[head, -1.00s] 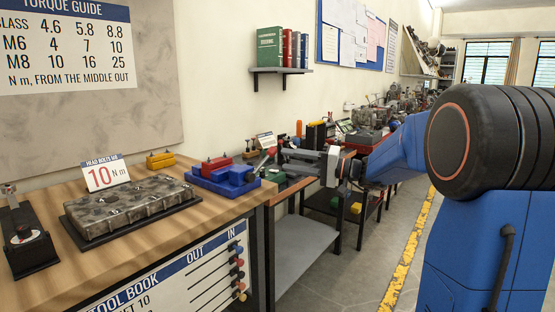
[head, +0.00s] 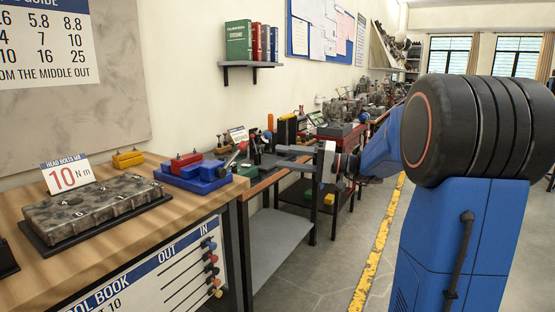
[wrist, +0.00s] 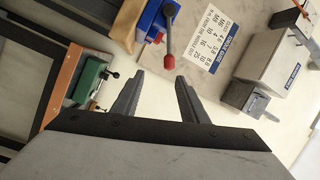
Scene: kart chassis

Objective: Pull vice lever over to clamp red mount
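The blue vice (head: 205,182) sits on the wooden bench, with the red mount (head: 187,161) at its top. Its lever ends in a red knob (head: 243,146) and leans toward my gripper (head: 268,156), which points left from the bench's right side. In the wrist view the vice (wrist: 150,22) is at the top and the lever's red knob (wrist: 169,62) hangs down. My gripper (wrist: 160,76) is open and empty there. The knob is just beyond the fingertips, between them in the picture, with no visible contact. The red mount is not clear in the wrist view.
A grey cylinder head (head: 95,207) and a torque sign (head: 68,174) stand on the bench. A yellow block (head: 127,158) is behind. A green vice (wrist: 90,78) sits on the neighbouring bench, near my gripper. Floor to the right is clear.

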